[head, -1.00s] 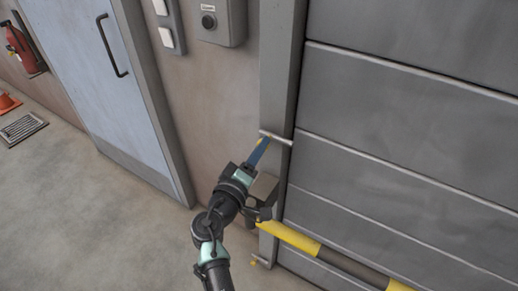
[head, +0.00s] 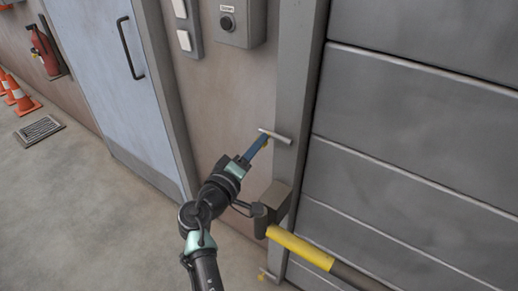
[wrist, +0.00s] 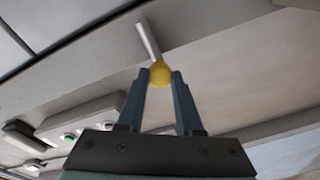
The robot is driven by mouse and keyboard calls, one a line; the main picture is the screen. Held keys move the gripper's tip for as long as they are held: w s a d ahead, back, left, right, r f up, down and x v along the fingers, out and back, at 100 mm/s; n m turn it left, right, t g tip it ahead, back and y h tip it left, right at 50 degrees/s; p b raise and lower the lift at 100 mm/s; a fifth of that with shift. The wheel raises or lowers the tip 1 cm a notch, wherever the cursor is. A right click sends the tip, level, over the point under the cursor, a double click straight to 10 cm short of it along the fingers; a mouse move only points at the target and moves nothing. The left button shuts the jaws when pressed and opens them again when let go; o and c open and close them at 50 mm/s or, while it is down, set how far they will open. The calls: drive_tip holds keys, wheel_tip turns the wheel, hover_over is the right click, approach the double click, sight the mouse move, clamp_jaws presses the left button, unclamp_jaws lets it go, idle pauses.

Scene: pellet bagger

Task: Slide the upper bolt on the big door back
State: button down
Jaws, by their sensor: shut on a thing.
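The upper bolt (head: 279,137) is a thin pale rod lying across the grey door post (head: 297,100). Its right end stops on the post, short of the big grey door (head: 400,135). In the wrist view its round yellow knob (wrist: 160,73) sits between my fingertips, and the rod (wrist: 148,40) runs up and away from it. My gripper (head: 266,138) with its blue fingers is shut on the knob; it also shows in the wrist view (wrist: 160,78). In the head view the fingertips mostly hide the knob.
A lower bolt (head: 267,275) with a yellow knob is near the post's foot. A yellow and dark barrier bar (head: 300,247) crosses low in front of the door from a grey bracket (head: 276,198), close to my arm. A control box (head: 238,25) hangs on the wall above.

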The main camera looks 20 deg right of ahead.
drive_tip(key=c, duration=0.6)
unclamp_jaws()
drive_tip(key=shift+w+a, duration=0.2)
drive_tip(key=shift+a, duration=0.05)
drive_tip(key=shift+o, duration=0.2)
drive_tip(key=shift+s, duration=0.1)
drive_tip(key=v, duration=1.3)
drive_tip(key=shift+d+r, duration=0.1)
drive_tip(key=shift+r, duration=0.05)
